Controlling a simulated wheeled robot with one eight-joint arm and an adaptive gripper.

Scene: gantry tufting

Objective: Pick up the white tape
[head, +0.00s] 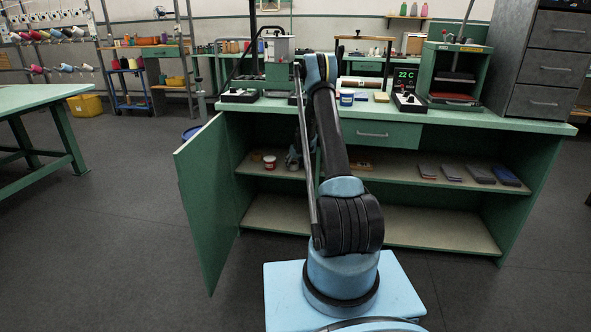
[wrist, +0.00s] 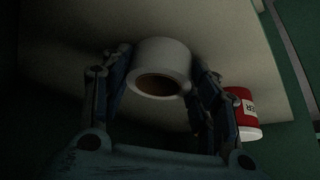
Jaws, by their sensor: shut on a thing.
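The white tape (wrist: 162,62) is a thick white roll with a brown core, seen in the wrist view between the two fingers. My gripper (wrist: 160,72) is shut on it, with a finger against each side. In the wrist view a pale board, which looks like the shelf, lies behind the roll; I cannot tell whether the roll touches it. In the head view my arm reaches down in front of the open cabinet, and my gripper (head: 293,160) is partly hidden by the arm at the upper shelf. I cannot make out the tape there.
A red and white can (wrist: 243,112) stands close beside one finger; it also shows on the shelf (head: 270,162). The green cabinet door (head: 205,195) hangs open at left. Several flat blocks (head: 480,174) lie at the shelf's right. The workbench top (head: 460,116) is above.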

